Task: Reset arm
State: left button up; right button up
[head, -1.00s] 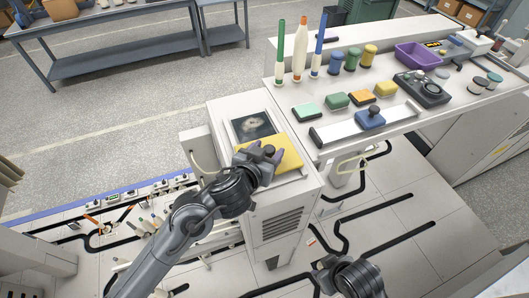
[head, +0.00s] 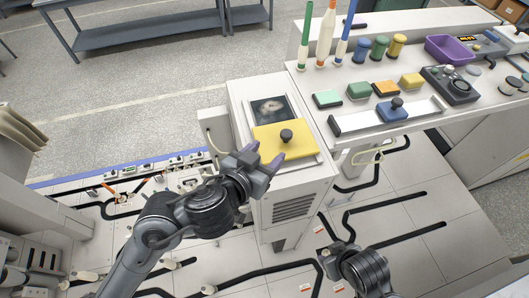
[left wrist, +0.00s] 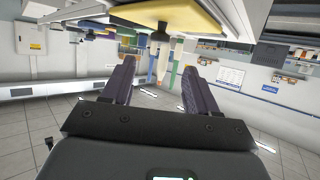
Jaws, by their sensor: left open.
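My left gripper (head: 263,157) is open and empty, at the front left edge of the yellow plate (head: 297,143). The plate has a black knob (head: 286,135) and lies on top of a white cabinet. The knob stands free, apart from the fingers. In the left wrist view the two dark fingers (left wrist: 158,75) are spread, with the plate's yellow edge (left wrist: 190,15) above them and the knob (left wrist: 159,39) beyond the gap. My right arm's dark end shows at the lower right of the head view; its fingers cannot be made out.
A dark picture panel (head: 270,109) lies behind the plate. The white bench (head: 440,125) to the right holds tall cones, coloured blocks, spools and a purple bin (head: 450,49). Black tracks run over the floor. The floor behind the cabinet is open.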

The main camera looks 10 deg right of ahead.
dwell(0.4)
pick_arm(q)
jog(key=s+a+f+n+y+p, duration=0.1)
jog(key=s+a+f+n+y, duration=0.2)
jog(key=a+f, duration=0.4)
jog(key=s+a+f+n+y+p, duration=0.1)
jog(key=s+a+f+n+y, duration=0.15)
jog(key=a+f, duration=0.45)
jog(key=s+a+f+g+y, duration=0.2)
jog(key=s+a+f+g, duration=0.1)
jog(key=s+a, duration=0.5)
jog(key=s+a+f+n+g+y+p, duration=0.1)
jog(key=s+a+f+g, duration=0.2)
jog(key=s+a, duration=0.4)
jog(key=shift+s+a+f+y, duration=0.35)
jog(key=shift+s+a+f, duration=0.1)
jog(key=shift+a, duration=0.15)
